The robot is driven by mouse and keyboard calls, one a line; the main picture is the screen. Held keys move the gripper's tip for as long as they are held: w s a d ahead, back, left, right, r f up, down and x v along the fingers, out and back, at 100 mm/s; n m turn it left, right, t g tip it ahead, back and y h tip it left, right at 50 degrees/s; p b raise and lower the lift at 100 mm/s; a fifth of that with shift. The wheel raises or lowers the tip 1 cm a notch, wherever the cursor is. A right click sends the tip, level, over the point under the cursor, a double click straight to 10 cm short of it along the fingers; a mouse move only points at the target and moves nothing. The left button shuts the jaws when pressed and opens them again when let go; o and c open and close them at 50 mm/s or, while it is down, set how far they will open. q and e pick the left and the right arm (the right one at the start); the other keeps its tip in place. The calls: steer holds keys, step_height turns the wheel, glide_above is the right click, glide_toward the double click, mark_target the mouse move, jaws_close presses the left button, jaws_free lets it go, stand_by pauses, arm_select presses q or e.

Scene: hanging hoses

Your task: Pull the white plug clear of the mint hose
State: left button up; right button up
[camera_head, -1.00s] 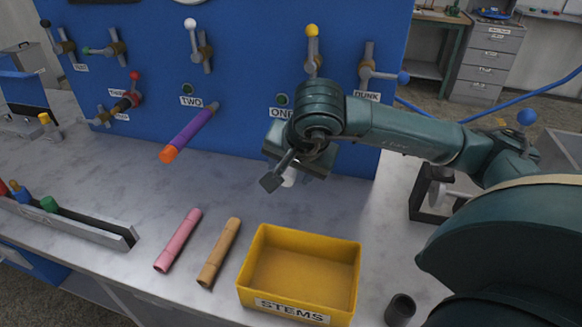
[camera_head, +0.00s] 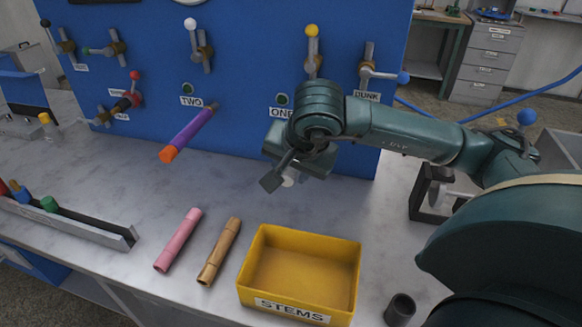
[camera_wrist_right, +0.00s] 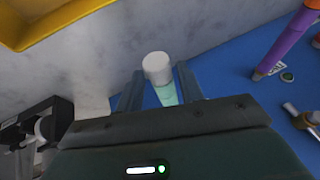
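The white plug (camera_wrist_right: 157,66) sits at the end of the mint hose (camera_wrist_right: 166,95) in the right wrist view. My right gripper (camera_wrist_right: 160,80) has one finger on each side of the hose end. A gap shows between the left finger and the hose, so it looks open. In the head view the plug (camera_head: 288,181) peeps out below my right gripper (camera_head: 292,172), in front of the blue panel. The mint hose is hidden behind the gripper there. My left gripper is not in view.
A yellow STEMS bin (camera_head: 300,273) stands on the bench below my right arm. A pink tube (camera_head: 178,240) and a tan tube (camera_head: 219,251) lie to its left. A purple hose with an orange plug (camera_head: 168,154) juts from the panel (camera_head: 240,60). A dark cup (camera_head: 399,309) stands right of the bin.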

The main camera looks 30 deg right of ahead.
steer(key=shift+o, duration=1.3)
